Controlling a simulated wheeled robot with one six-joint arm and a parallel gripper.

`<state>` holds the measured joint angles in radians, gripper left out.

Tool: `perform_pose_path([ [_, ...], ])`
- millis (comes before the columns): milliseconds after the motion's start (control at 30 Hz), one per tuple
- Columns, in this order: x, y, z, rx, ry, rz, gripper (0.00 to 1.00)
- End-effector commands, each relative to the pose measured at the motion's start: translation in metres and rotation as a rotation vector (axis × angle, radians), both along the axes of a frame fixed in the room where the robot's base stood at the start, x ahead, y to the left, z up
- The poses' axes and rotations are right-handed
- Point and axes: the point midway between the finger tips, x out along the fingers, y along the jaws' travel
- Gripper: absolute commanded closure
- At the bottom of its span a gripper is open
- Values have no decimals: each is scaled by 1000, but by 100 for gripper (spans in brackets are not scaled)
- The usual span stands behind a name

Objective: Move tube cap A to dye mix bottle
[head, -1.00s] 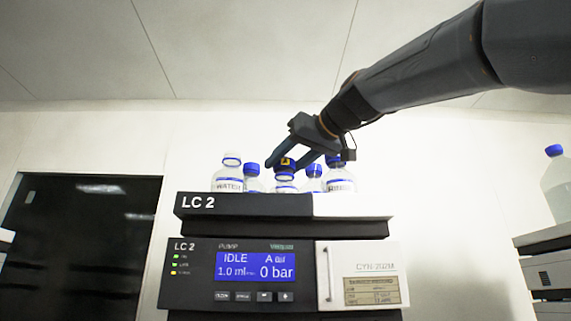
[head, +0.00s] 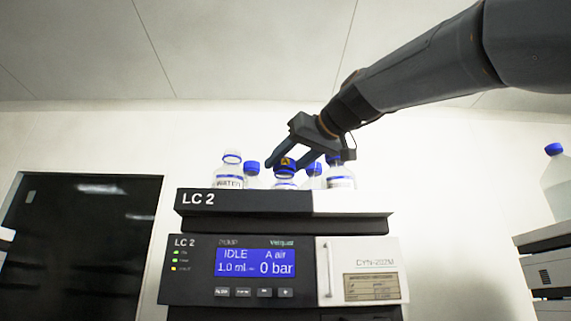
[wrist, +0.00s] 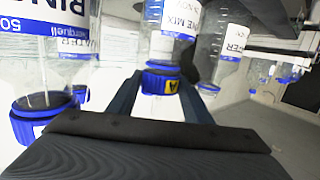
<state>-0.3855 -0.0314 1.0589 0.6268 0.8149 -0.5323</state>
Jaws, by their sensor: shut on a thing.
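Tube cap A (wrist: 158,82) is a blue cap with a yellow mark reading A. My gripper (head: 284,165) is shut on it, one finger on each side. In the head view the cap (head: 287,167) is at the neck of the middle bottle (head: 285,184) on top of the LC 2 stack. I cannot tell whether the cap is seated or just above the neck.
A water bottle (head: 229,174) stands left of the middle bottle and another bottle (head: 341,174) right of it. Two blue-capped bottles (head: 252,172) (head: 314,172) stand between them. The LC 2 stack (head: 245,202) has its front edge below. Another bottle (head: 556,180) stands far right.

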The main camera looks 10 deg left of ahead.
Motion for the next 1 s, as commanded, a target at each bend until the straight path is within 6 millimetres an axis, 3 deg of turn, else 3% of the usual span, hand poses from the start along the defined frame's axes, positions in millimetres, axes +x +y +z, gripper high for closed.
perform_pose_path([
  [400,0,0,-1,0,0,0,76],
  [433,0,0,-1,0,0,0,53],
  [567,0,0,-1,0,0,0,33],
  [867,-1,-1,-1,0,0,0,33],
  [1000,-10,-12,1,1,-3,-2,33],
])
